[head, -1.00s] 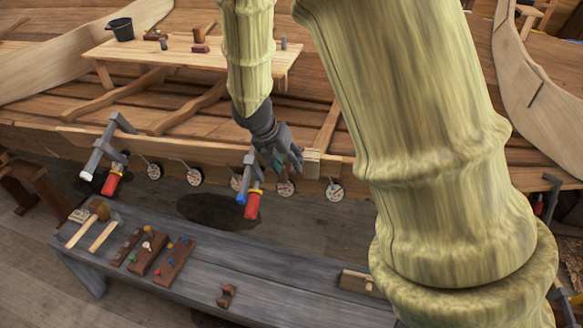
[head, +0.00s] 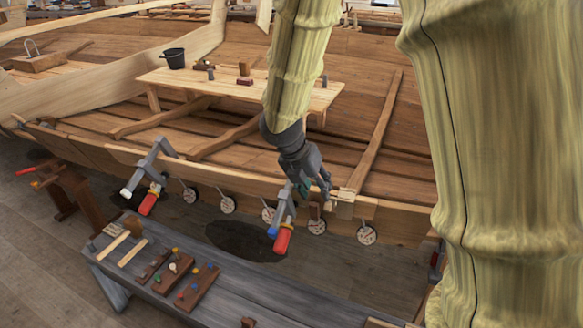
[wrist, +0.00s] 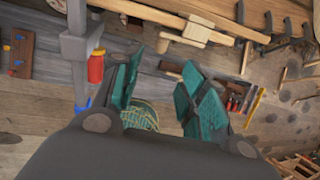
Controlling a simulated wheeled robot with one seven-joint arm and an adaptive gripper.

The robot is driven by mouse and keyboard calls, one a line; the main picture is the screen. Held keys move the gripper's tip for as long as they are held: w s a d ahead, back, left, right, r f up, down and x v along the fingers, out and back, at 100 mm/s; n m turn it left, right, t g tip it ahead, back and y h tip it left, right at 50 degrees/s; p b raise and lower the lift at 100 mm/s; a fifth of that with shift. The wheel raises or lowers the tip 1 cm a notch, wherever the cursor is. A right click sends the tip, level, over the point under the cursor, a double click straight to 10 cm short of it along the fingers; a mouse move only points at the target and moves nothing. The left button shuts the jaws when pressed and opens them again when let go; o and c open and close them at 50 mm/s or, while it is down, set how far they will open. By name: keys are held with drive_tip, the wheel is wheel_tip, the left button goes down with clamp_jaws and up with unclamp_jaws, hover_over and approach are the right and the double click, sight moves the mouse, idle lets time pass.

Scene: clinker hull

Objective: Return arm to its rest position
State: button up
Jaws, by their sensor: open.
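My gripper (head: 316,190) hangs at the end of my arm beside the hull's near edge, just above and right of a clamp. In the wrist view my gripper (wrist: 160,98) has its two teal fingers spread apart with nothing between them. The clamp (head: 285,215), grey with a red handle and a blue tip, is fixed on the hull plank (head: 390,215). It also shows close to the left finger in the wrist view (wrist: 95,68); I cannot tell whether they touch.
A second clamp (head: 152,172) grips the plank further left. Round white discs hang along the plank. A grey bench (head: 255,295) with tool blocks stands in front. A plank table (head: 300,95) with a black bucket (head: 174,58) stands inside the hull.

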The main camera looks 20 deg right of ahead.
drive_tip(key=shift+f, duration=0.1)
drive_tip(key=s+a+f+m+y, duration=0.2)
drive_tip(key=s+a+f+m, duration=0.15)
drive_tip(key=f, duration=0.55)
drive_tip(key=s+a+f+m+g+y, duration=0.1)
drive_tip(key=s+a+f+m, duration=0.3)
drive_tip(key=f, duration=0.5)
drive_tip(key=s+a+f+m+y, duration=0.2)
drive_tip(key=s+f+m, duration=0.35)
drive_tip(key=f, duration=0.45)
drive_tip(key=s+f+m, duration=1.2)
drive_tip(key=s+m, duration=0.2)
drive_tip(key=s, duration=0.2)
drive_tip(key=shift+s+a+f, duration=0.2)
drive_tip(key=shift+a+f, duration=0.05)
drive_tip(key=shift+f, duration=0.05)
drive_tip(key=shift+c, duration=0.7)
drive_tip(key=shift+s+d, duration=0.1)
